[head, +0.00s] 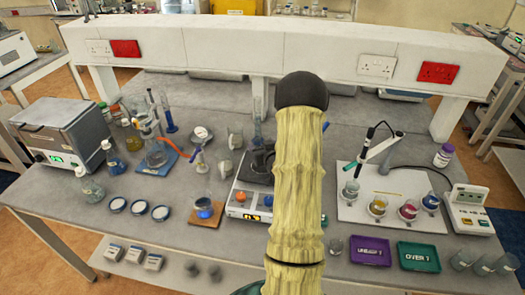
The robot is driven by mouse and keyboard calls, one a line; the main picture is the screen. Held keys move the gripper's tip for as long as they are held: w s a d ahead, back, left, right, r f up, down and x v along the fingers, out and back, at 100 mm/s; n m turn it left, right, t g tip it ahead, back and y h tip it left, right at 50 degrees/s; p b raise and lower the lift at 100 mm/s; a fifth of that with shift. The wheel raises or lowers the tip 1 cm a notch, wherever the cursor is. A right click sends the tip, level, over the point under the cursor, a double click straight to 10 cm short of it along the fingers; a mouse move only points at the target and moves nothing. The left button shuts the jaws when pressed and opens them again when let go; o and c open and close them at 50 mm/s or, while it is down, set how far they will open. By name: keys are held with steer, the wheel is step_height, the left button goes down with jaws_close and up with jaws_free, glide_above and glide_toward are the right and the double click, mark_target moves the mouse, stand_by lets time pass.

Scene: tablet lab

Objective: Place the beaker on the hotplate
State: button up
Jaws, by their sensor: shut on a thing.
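The hotplate (247,201) appears to be the white device with an orange display and a red knob, near the middle of the table. My arm, a pale yellow link with a black rounded top, stands in front of it and covers its right part. A dark surface (258,166) shows on or just above it; I cannot tell whether this is its top plate. My gripper is hidden behind the arm, and so is anything in it. Several glass beakers stand at the right front corner, one of them here (483,265). I cannot tell which beaker the task means.
Beakers of coloured liquid (378,205) stand on a white board at right, beside a meter (468,208). Purple (370,251) and green (418,257) trays lie in front. Flasks, dishes and a grey bath (62,130) fill the left. A white shelf (225,45) spans the back.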

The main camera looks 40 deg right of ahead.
steer(key=shift+f+p, duration=0.3)
steer(key=shift+f, duration=1)
steer(key=shift+f, duration=0.2)
steer(key=o, duration=1.1)
steer(key=shift+o, duration=0.2)
steer(key=shift+r, duration=0.1)
steer(key=shift+r, duration=0.15)
steer(key=shift+s, duration=0.3)
steer(key=b+v, duration=0.4)
steer(key=v, duration=0.7)
steer(key=shift+s, duration=0.2)
